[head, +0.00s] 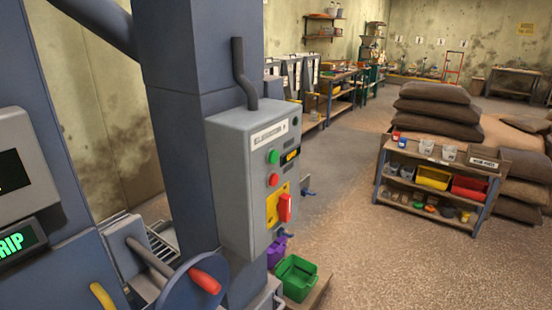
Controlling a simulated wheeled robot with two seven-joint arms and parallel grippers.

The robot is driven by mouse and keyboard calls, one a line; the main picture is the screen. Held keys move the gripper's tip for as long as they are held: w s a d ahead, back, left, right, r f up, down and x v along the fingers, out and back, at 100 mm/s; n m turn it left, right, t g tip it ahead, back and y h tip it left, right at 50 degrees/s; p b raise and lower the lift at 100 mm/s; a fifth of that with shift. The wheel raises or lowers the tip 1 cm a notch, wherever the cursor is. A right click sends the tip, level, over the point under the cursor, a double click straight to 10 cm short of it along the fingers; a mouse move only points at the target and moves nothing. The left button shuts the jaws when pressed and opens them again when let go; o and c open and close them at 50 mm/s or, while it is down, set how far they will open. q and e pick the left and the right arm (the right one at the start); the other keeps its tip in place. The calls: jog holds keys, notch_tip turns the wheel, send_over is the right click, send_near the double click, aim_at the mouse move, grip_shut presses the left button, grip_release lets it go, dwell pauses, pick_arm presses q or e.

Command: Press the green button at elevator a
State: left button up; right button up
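A grey control box (252,185) is fixed to the side of a blue-grey column in the head view, left of centre. A green round button (273,157) sits on its front face, below a white label (269,134) whose print is too small to read surely. A red round button (274,180) is just below the green one. A red rotary switch (285,208) on a yellow plate (272,206) is lower down. Nothing covers the green button. Neither of my grippers shows in this view.
A disc with a red handle (205,281) stands at the lower left, near a green-lit display (12,245). A shelf cart (430,190) and stacked sacks (437,107) stand right. The floor between is clear.

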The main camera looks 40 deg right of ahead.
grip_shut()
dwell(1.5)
